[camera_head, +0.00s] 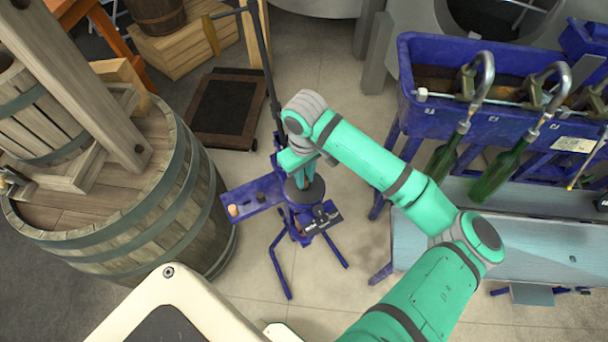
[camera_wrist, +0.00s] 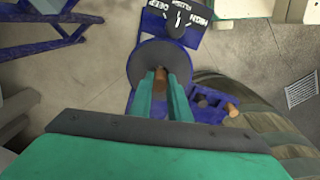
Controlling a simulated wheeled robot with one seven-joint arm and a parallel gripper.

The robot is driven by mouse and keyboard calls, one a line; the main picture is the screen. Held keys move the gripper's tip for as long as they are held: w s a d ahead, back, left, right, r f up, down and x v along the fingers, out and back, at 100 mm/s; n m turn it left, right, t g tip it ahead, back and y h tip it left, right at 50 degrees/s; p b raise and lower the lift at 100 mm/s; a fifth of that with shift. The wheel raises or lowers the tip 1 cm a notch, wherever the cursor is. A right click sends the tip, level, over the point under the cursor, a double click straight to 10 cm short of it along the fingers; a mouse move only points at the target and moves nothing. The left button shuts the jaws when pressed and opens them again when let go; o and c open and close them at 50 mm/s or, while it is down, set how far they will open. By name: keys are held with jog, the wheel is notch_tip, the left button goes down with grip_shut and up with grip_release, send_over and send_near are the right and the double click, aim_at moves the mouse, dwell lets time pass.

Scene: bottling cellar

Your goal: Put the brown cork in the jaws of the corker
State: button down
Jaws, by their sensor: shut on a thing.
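The blue floor corker (camera_head: 297,215) stands on splayed legs in the middle of the head view, with a tall lever behind it. Its round grey top (camera_head: 314,192) also shows in the wrist view (camera_wrist: 146,62). My gripper (camera_head: 302,179) points down over this top. In the wrist view my gripper (camera_wrist: 161,82) is shut on the brown cork (camera_wrist: 160,76), which sits between the fingertips and overlaps the grey disc near its middle. I cannot tell whether the cork is above the jaws or inside them; the jaw opening is hidden.
A wooden barrel (camera_head: 150,205) stands close on the left. A blue filler trough (camera_head: 445,115) with green bottles (camera_head: 497,172) is at the right.

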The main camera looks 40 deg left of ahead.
dwell(0.3)
jog(key=shift+d, duration=0.2)
jog(key=shift+a+f, duration=0.1)
jog(key=shift+f, duration=0.15)
jog(key=shift+f, duration=0.85)
dwell(0.4)
jog(key=c, duration=1.6)
grip_release()
jog(key=shift+w+r, duration=0.1)
notch_tip(320, 180, up, 11)
jog(key=shift+f, duration=0.15)
